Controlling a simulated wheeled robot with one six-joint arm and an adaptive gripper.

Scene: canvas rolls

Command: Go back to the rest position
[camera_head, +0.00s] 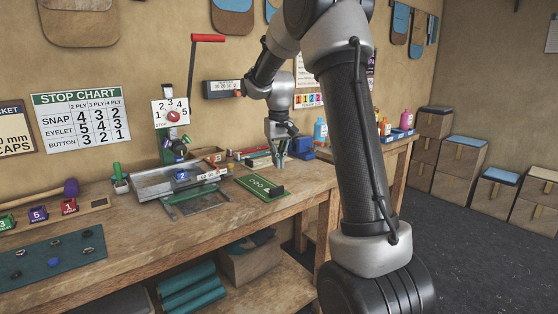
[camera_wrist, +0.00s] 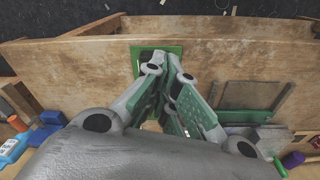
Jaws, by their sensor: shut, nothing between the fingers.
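My gripper (camera_head: 281,163) hangs pointing down above the right part of the workbench (camera_head: 300,190), near the back. It is shut and empty. In the wrist view my gripper (camera_wrist: 166,72) covers part of a green board (camera_wrist: 139,52) below it. In the head view this green board (camera_head: 252,187) lies flat near the bench's front edge, with a small black block on it. The gripper is apart from the board. My upper arm hides part of the bench's right end.
A metal press-like fixture (camera_head: 155,182) with a green tray stands left of the board. A numbered dial (camera_head: 171,112) with a red-handled lever stands at the back. Blue blocks (camera_head: 302,146) and bottles (camera_head: 320,130) are at the right.

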